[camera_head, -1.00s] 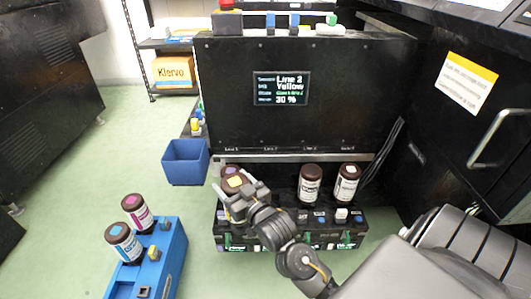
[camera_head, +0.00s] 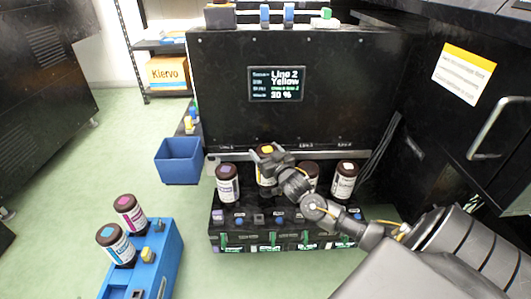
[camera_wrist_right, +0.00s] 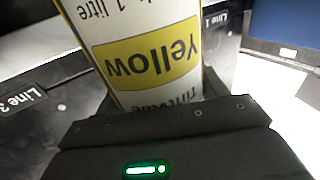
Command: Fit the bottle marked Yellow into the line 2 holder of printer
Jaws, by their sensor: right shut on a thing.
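The Yellow bottle (camera_head: 266,149) has a dark cap with a yellow mark. It is between the first and third bottles at the printer, in the second position from the left. My right gripper (camera_head: 268,159) is shut on it from the front. In the right wrist view the bottle's label (camera_wrist_right: 150,60) reads Yellow upside down, with a Line 3 sign (camera_wrist_right: 38,92) on the left and a Line 1 sign on the right. The bottle's base is hidden, so I cannot tell if it sits in the line 2 holder. My left gripper is not in view.
The printer (camera_head: 225,110) has a screen (camera_head: 277,83) reading Line 2 Yellow 30 %. A purple-marked bottle (camera_head: 227,183) stands left of the held one, and a white-labelled bottle (camera_head: 343,182) at the right. A blue rack (camera_head: 168,262) with two bottles and a blue bin (camera_head: 180,163) are at the left.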

